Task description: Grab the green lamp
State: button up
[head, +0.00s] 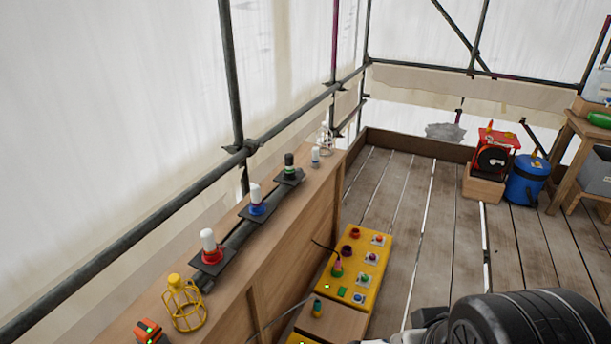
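A lamp with a dark top and a white and green lower band (289,168) stands upright on a black square plate on the wooden ledge, left of centre. It is the best match for the green lamp. A white-topped lamp with a blue base (256,203) and one with a red base (209,248) stand nearer on similar plates. My gripper's fingers are not in view. A black ridged part of my arm fills the lower right corner, well apart from the green-banded lamp.
A yellow caged lamp (184,305) and an orange device (149,332) stand on the near ledge. A yellow control box (347,285) with coloured knobs sits below it. A scaffold rail (190,200) runs behind the ledge. The plank floor (420,220) is clear mid-view.

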aim_at(289, 158)
jog(key=i+l+u, duration=0.1)
jog(key=i+l, duration=0.2)
jog(key=i+l+u, duration=0.15)
jog(key=i+l, duration=0.2)
jog(key=i+l+u, duration=0.1)
jog(key=i+l, duration=0.2)
jog(key=i+l+u, duration=0.15)
jog(key=i+l, duration=0.15)
jog(key=i+l+u, duration=0.1)
jog(key=i+l, duration=0.2)
jog(key=l, duration=0.25)
jog(key=i+l+u, duration=0.15)
jog(key=l, duration=0.3)
jog(key=i+l+u, duration=0.1)
jog(key=i+l, duration=0.2)
jog(key=l, duration=0.15)
